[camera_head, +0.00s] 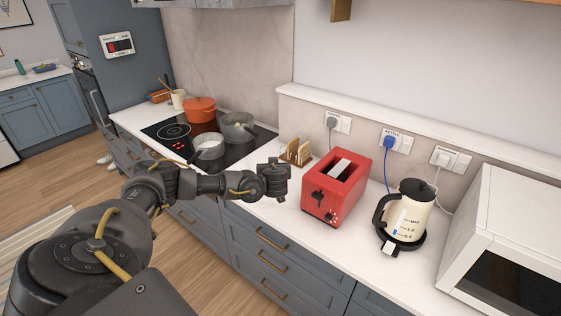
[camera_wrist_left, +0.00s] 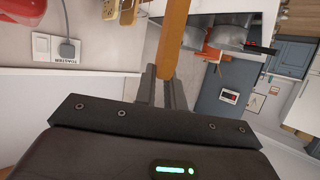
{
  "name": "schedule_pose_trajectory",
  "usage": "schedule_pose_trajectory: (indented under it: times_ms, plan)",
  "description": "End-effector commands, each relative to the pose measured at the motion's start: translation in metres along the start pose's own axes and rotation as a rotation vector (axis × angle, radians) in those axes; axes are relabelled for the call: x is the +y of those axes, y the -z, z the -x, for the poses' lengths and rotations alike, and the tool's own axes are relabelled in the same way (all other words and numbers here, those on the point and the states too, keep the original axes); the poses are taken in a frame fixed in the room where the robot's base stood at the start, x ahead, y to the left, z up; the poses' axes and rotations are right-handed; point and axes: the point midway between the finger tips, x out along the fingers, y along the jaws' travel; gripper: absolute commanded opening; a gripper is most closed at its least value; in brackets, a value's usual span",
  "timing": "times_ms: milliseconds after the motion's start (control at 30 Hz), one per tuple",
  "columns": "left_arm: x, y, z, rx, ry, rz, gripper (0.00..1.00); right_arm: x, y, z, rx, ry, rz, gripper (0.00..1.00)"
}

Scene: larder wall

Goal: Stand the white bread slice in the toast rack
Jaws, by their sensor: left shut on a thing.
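My left gripper (camera_head: 276,180) is out over the worktop, left of the red toaster. In the left wrist view its fingers (camera_wrist_left: 165,88) are shut on a thin orange-brown slab, which looks like the crust edge of the bread slice (camera_wrist_left: 174,32). Its white face does not show, and I cannot make out the slice in the head view. The wooden toast rack (camera_head: 296,152) stands on the worktop near the wall, just beyond my gripper, with pale slices in it. It shows in part at the top of the left wrist view (camera_wrist_left: 128,12), beside the held slab. My right gripper is not in view.
The red toaster (camera_head: 336,190) stands right of the rack, then a cream kettle (camera_head: 407,213) and a white microwave (camera_head: 480,235). Pots, including an orange one (camera_head: 200,109), stand on the black hob to the left. The worktop's front strip is clear.

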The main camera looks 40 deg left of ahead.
Motion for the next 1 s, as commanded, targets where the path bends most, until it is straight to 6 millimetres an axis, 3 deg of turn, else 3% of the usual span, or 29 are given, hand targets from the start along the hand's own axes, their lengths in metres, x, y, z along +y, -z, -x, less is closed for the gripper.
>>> schedule_pose_trajectory:
  times_ms: [100, 300, 500, 600, 767, 1000]
  plan:
    - [-0.022, -0.003, -0.019, -0.003, 0.085, 0.035, 0.0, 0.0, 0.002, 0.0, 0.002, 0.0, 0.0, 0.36]
    - [-0.06, 0.005, -0.035, -0.002, 0.192, 0.082, 0.0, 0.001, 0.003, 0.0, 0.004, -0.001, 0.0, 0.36]
    - [-0.095, 0.021, -0.035, -0.002, 0.264, 0.113, 0.0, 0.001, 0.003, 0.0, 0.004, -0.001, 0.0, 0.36]
    - [-0.101, 0.033, -0.026, -0.001, 0.273, 0.117, 0.0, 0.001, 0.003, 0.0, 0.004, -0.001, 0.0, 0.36]
    - [-0.08, 0.046, -0.002, 0.0, 0.222, 0.097, 0.0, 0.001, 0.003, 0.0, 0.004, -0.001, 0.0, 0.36]
    - [-0.029, 0.055, 0.037, 0.001, 0.096, 0.044, 0.0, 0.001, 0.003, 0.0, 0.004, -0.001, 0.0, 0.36]
